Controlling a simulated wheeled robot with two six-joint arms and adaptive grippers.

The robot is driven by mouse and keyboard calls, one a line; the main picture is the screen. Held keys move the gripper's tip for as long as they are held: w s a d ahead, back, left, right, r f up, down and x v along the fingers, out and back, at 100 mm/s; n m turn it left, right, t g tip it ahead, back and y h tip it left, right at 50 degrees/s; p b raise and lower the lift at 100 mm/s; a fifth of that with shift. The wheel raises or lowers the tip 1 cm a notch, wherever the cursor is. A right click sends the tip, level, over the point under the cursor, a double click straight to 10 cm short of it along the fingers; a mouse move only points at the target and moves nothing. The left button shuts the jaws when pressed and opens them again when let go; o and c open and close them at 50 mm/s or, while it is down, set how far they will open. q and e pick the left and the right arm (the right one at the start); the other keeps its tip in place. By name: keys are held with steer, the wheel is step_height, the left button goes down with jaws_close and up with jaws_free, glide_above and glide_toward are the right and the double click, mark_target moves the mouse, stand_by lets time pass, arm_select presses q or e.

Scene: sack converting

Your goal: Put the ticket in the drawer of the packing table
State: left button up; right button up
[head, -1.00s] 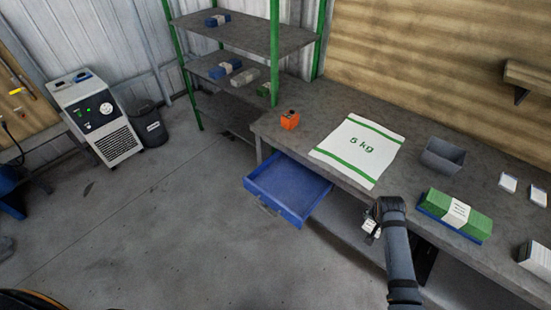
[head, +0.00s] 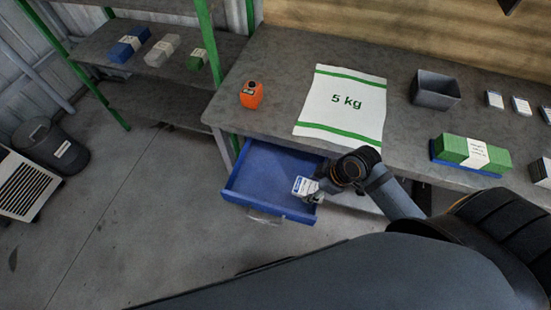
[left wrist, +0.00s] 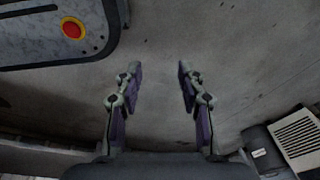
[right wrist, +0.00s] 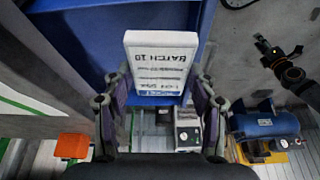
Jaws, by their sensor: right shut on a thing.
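The ticket (head: 304,186) is a small white card with a blue edge, and my right gripper (head: 314,194) is shut on it. In the right wrist view the ticket (right wrist: 161,62) reads "BATCH 10" and stands between the fingers of the right gripper (right wrist: 158,100). The blue drawer (head: 262,172) of the packing table (head: 390,115) is pulled out and looks empty where it shows. In the head view the ticket is over the drawer's right part. My left gripper (left wrist: 160,85) is open and empty above bare floor, away from the table.
On the table are an orange device (head: 251,95), a flat "5 kg" sack (head: 345,105), a grey bin (head: 435,90), a green bundle (head: 470,153) on a blue base, and white cards (head: 495,99). A green-posted shelf (head: 150,85) stands left of the table. Open floor lies front left.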

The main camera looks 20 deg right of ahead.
mark_target(302, 185)
steer(key=shift+s+a+r+n, duration=0.15)
steer(key=shift+s+a+n, duration=0.25)
steer(key=shift+a, duration=0.1)
steer(key=w, duration=0.1)
steer(key=w+a+f, duration=0.1)
steer(key=w, duration=0.1)
steer(key=shift+a+f, duration=0.1)
steer(key=shift+a, duration=0.1)
steer(key=w+a+f, duration=0.1)
steer(key=w+f, duration=0.1)
steer(key=w+a+f, duration=0.1)
steer(key=w+f, duration=0.1)
steer(key=w, duration=0.1)
steer(key=w+a+f, duration=0.1)
steer(key=w+f, duration=0.2)
steer(key=shift+a, duration=0.4)
steer(key=shift+w+f, duration=0.25)
steer(key=shift+f, duration=0.1)
steer(key=shift+w+a+f+b, duration=0.2)
steer(key=shift+f+b, duration=0.05)
steer(key=shift+b, duration=0.05)
step_height(302, 185, down, 3)
steer(key=shift+r, duration=0.15)
steer(key=shift+w+f, duration=0.1)
steer(key=shift+f, duration=0.2)
arm_select(q)
steer(key=s, duration=0.1)
steer(key=s+f, duration=0.1)
steer(key=s, duration=0.2)
steer(key=shift+a+f, duration=0.25)
